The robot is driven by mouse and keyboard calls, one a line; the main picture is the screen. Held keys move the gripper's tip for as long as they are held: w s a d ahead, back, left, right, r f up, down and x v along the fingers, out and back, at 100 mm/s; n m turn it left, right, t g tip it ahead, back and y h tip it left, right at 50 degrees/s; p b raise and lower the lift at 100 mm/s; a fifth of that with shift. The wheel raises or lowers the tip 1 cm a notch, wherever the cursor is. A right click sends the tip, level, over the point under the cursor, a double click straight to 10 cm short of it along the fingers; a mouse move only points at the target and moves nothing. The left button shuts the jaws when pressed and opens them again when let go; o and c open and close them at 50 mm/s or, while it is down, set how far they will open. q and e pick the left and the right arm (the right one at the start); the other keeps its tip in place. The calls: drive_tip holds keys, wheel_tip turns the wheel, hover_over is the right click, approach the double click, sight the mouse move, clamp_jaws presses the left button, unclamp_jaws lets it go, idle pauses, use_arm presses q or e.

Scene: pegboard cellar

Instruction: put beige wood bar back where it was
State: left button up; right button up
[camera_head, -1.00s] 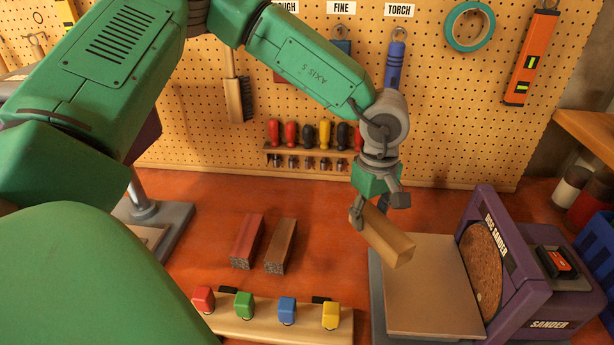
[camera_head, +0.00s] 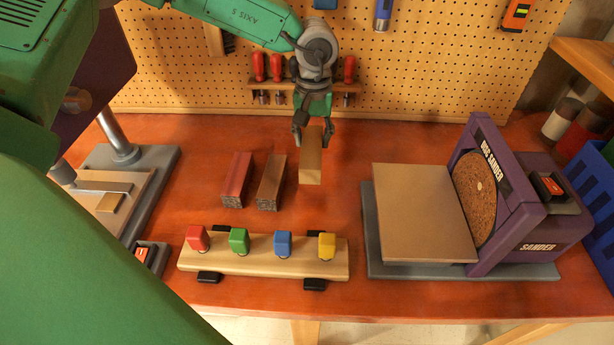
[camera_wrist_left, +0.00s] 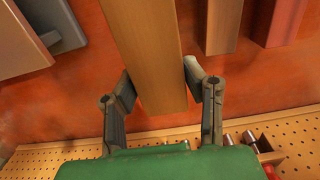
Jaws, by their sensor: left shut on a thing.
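My left gripper (camera_head: 312,138) is shut on the beige wood bar (camera_head: 311,166), with a finger on each side of it. The bar points toward the front of the bench, just right of the brown bar (camera_head: 271,182) and apart from it. A dark red bar (camera_head: 236,178) lies left of the brown one. In the left wrist view the beige bar (camera_wrist_left: 148,50) sits between the fingers (camera_wrist_left: 163,88); I cannot tell whether it touches the bench. My right gripper is not in view.
A purple disc sander (camera_head: 540,215) with a flat beige table (camera_head: 422,210) stands to the right. A wooden rack with coloured blocks (camera_head: 265,262) lies in front. Screwdrivers (camera_head: 275,68) hang on the pegboard behind. Bare bench lies between the held bar and the sander.

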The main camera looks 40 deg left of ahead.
sight(312, 136)
use_arm(q)
wheel_tip(312, 136, down, 9)
drive_tip(key=shift+r+p, duration=0.15)
drive_tip(key=shift+p, duration=0.15)
drive_tip(key=o, duration=1.3)
wheel_tip(312, 136, up, 12)
drive_tip(key=shift+r, duration=0.1)
